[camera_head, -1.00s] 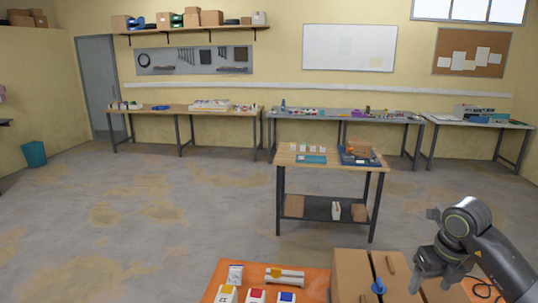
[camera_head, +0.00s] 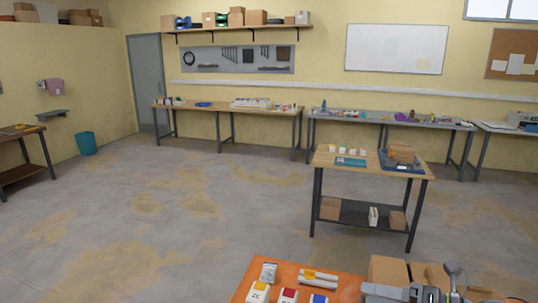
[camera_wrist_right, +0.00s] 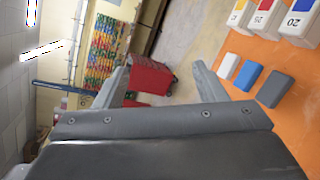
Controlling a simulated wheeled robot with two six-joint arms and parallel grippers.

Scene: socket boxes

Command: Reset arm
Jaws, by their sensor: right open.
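My right gripper (camera_head: 385,291) is low at the right of the head view, over the right part of the orange table (camera_head: 252,276) and in front of the cardboard boxes (camera_head: 388,268). In the right wrist view the two grey fingers of the right gripper (camera_wrist_right: 160,86) stand wide apart with nothing between them. My left gripper is in neither view.
Boxes with yellow, red (camera_head: 288,296) and blue labels stand on the orange table. The wrist view shows white, blue (camera_wrist_right: 248,75) and grey blocks beside numbered boxes. A red cabinet (camera_wrist_right: 150,78) stands beyond. A wooden workbench (camera_head: 340,172) is farther off, with open floor to its left.

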